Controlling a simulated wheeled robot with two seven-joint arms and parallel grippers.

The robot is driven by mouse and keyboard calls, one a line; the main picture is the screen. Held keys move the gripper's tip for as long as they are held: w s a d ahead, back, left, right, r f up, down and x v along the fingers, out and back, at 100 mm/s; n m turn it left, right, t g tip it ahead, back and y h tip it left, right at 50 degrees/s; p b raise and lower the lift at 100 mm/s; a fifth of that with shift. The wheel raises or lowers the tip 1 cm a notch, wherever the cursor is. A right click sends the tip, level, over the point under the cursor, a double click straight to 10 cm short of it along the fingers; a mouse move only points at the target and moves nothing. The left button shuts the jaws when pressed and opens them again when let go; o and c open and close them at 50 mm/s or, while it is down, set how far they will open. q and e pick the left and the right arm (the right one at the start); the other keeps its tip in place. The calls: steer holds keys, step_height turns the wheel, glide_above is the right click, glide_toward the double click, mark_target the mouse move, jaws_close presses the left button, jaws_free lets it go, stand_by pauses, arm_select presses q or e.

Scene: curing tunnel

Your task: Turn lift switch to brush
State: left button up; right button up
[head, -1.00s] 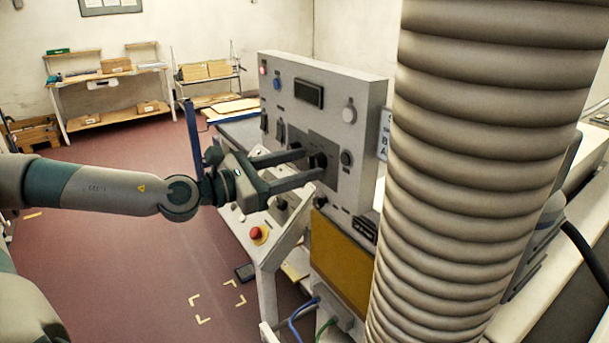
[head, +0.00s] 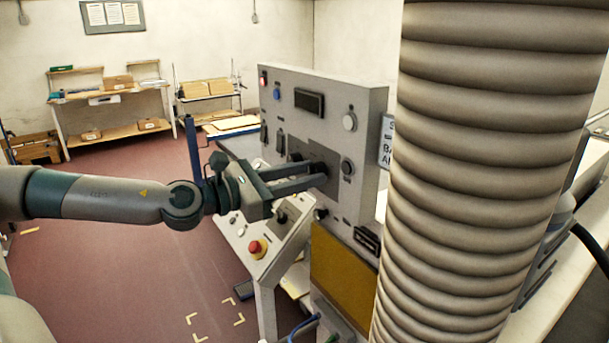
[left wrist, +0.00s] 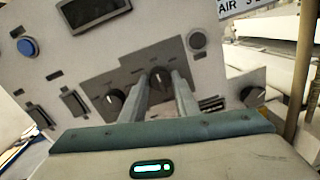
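The grey control panel (head: 345,105) stands upright in front of me. On its darker plate are two dark rotary knobs with labels too small to read. The right knob, which I take for the lift switch (left wrist: 160,78), has a light mark near its top. My left gripper (head: 318,172) reaches the panel from the left. Its two fingers lie on either side of this knob and look shut on it; they hide part of it in the head view. The other knob (left wrist: 114,100) is left of the fingers, apart from them. My right gripper is not in view.
A thick ribbed hose (head: 480,170) rises close on the right and hides part of the panel's surroundings. A lower console with a red emergency button (head: 257,248) sits beneath my left gripper. Shelves (head: 110,110) stand at the back. The red floor at left is clear.

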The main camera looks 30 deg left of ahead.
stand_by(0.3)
arm_select(q)
steer(key=shift+f+n+t+b, duration=0.15)
steer(key=shift+n+t+b, duration=0.15)
steer(key=shift+n+b, duration=4.45)
steer(key=shift+n+p, duration=0.8)
steer(key=shift+n, duration=0.15)
